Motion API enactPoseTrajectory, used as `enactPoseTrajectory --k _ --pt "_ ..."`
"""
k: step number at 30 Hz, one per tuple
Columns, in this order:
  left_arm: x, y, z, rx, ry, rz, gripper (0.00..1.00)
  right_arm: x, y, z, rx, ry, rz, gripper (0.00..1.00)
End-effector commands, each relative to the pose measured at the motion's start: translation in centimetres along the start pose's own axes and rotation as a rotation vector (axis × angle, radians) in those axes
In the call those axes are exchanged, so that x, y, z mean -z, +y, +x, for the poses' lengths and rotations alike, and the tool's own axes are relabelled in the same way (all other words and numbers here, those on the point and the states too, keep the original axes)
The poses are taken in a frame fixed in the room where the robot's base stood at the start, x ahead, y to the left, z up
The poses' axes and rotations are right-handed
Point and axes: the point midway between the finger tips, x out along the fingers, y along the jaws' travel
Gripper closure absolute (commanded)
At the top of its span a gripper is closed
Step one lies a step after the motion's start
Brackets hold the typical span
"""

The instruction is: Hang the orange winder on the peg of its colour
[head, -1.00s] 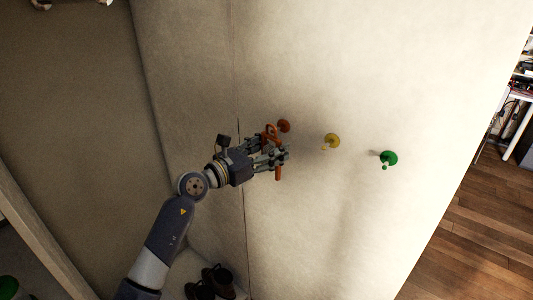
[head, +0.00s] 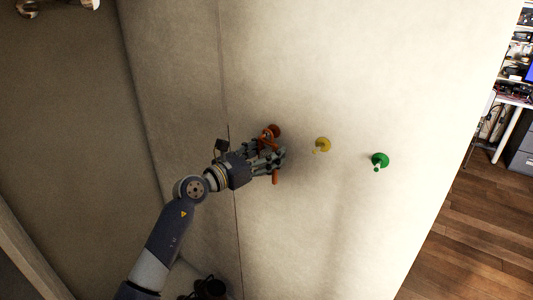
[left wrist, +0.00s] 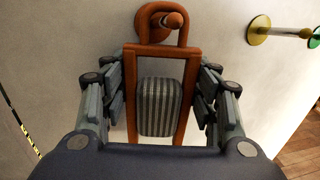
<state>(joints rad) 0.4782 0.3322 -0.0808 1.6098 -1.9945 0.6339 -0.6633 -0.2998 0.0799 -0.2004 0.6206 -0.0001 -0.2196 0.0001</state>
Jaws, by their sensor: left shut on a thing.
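The orange winder is a rectangular frame (left wrist: 187,95) with a loop at its top and a grey striped winding (left wrist: 160,107) in the middle. In the head view its lower end (head: 276,177) shows below my left gripper (head: 272,160). My left gripper is shut on it, with fingers at both sides in the left wrist view (left wrist: 160,105). The orange peg (left wrist: 173,20) shows inside the loop's outline; I cannot tell whether its tip is through the loop. The peg's round base (head: 275,130) is on the wall just above the gripper. My right gripper is not in view.
A yellow peg (head: 323,144) and a green peg (head: 380,160) stand out from the same pale wall, to the right; both are bare. A side panel is close on the left. Dark shoes (head: 211,288) lie below. A desk and shelves are far right.

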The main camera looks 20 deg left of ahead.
Motion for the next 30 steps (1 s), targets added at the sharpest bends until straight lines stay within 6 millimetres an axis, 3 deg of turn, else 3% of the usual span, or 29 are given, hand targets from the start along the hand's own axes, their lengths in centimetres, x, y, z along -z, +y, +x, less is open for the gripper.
enactPoseTrajectory --k 9,10,13,25,30 --pt "0.0 0.0 0.0 -0.001 -0.001 0.0 0.7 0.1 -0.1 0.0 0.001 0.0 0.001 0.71" --pt "0.0 0.0 0.0 -0.001 -0.001 0.0 0.42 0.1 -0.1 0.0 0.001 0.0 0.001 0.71" --pt "0.0 0.0 0.0 -0.001 -0.001 0.0 0.21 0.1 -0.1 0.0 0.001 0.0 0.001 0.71" --pt "0.1 0.0 -0.3 -0.001 0.001 0.0 0.21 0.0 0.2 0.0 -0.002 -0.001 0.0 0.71" --pt "0.2 0.1 -2.4 -0.003 0.003 0.002 0.21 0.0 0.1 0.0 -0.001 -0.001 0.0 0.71"
